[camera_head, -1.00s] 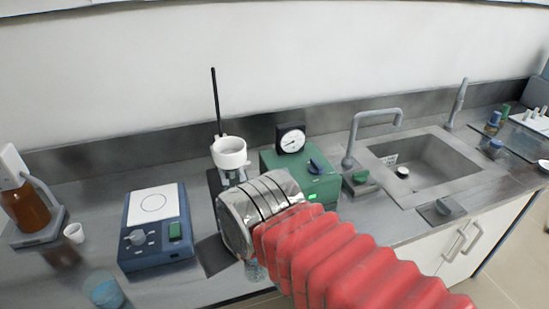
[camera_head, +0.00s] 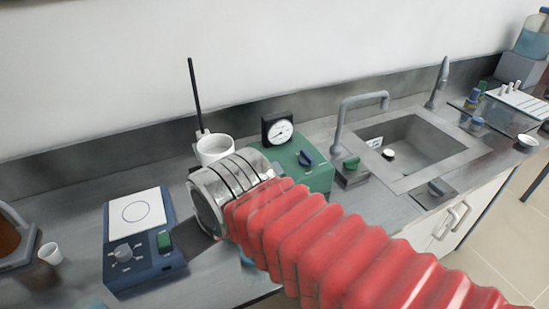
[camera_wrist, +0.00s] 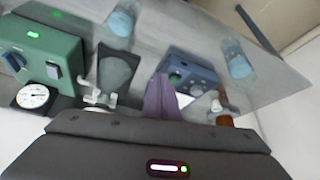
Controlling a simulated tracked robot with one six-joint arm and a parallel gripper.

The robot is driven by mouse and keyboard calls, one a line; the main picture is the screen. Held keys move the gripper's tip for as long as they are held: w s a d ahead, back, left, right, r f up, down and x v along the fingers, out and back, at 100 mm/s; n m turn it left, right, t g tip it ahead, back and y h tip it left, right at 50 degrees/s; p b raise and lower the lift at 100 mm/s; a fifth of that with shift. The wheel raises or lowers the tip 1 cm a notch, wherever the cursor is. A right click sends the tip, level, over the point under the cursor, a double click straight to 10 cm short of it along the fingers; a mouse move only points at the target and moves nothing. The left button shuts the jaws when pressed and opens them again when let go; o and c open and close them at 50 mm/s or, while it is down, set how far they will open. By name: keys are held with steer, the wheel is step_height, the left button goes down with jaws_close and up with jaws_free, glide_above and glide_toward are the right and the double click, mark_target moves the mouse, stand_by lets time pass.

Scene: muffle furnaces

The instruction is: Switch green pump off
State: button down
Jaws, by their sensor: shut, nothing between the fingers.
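The green pump (camera_head: 319,178) stands on the counter behind my red-sleeved arm, with a dark blue knob on top and a round black-rimmed gauge (camera_head: 278,130) behind it. My arm hides its lower front in the head view. In the wrist view the pump (camera_wrist: 62,48) is at the left, seen upside down, with a lit green element (camera_wrist: 32,34), a dark knob (camera_wrist: 14,61) and a grey switch-like part (camera_wrist: 53,70). My gripper (camera_wrist: 163,100) shows there as a dark purple wedge, shut and empty, to the right of the pump. My arm hides it in the head view.
A blue hotplate (camera_head: 141,243) with a white top stands at the left. A white cup-like funnel (camera_head: 214,149) and a black rod are behind my wrist. The faucet (camera_head: 349,120) and sink (camera_head: 420,143) lie right of the pump. A small white cup (camera_head: 50,252) is at the far left.

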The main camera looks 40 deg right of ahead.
steer(key=w+d+r+m, duration=0.1)
steer(key=w+d+r, duration=0.2)
steer(key=w+d, duration=0.25)
step_height(320, 180, up, 3)
steer(key=m+g+h, duration=0.1)
steer(key=m+g, duration=0.1)
glide_above(274, 164)
steer(key=s+a, duration=0.1)
steer(key=s, duration=0.4)
steer(key=shift+s+a+f, duration=0.1)
steer(key=shift+a, duration=0.1)
steer(key=shift+f, duration=0.1)
steer(key=x, duration=1.3)
steer(key=shift+s+f, duration=0.1)
steer(key=shift+f, duration=0.35)
steer(key=shift+a, duration=0.1)
